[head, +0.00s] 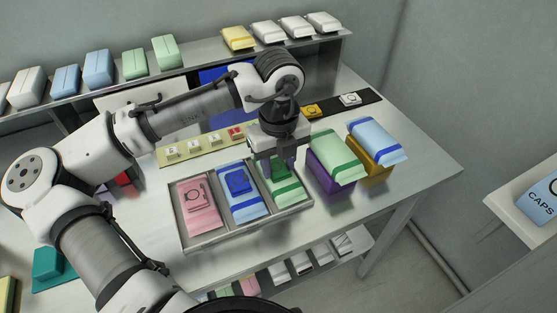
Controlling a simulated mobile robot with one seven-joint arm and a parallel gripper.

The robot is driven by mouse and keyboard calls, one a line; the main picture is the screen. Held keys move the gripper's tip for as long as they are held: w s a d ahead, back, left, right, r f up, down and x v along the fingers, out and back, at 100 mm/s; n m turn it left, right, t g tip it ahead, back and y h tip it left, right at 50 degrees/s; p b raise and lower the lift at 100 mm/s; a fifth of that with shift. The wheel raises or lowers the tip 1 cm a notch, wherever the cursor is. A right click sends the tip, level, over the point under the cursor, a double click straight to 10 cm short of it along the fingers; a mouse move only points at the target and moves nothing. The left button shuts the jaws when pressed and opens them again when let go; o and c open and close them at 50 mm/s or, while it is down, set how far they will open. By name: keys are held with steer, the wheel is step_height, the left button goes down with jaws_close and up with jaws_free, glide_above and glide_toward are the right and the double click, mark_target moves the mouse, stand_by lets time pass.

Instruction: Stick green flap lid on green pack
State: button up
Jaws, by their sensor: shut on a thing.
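My gripper (279,158) is shut on the green flap lid (279,171), a dark green piece between its fingers. The lid is over the far part of the green pack (286,194), a light green pack with darker green bands in the right compartment of the grey tray (215,240). I cannot tell whether the lid touches the pack. The gripper and lid hide the pack's far end.
In the tray, a pink pack (198,207) and a blue pack (241,204) each carry a lid. To the right, a green-and-white pack (336,157) rests on a purple block (331,184) and a blue one (376,140) on a yellow block. A shelf (190,71) with several packs runs behind.

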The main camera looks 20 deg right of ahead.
steer(key=shift+f, duration=0.1)
steer(key=o, duration=1)
step_height(320, 180, up, 14)
stand_by(0.5)
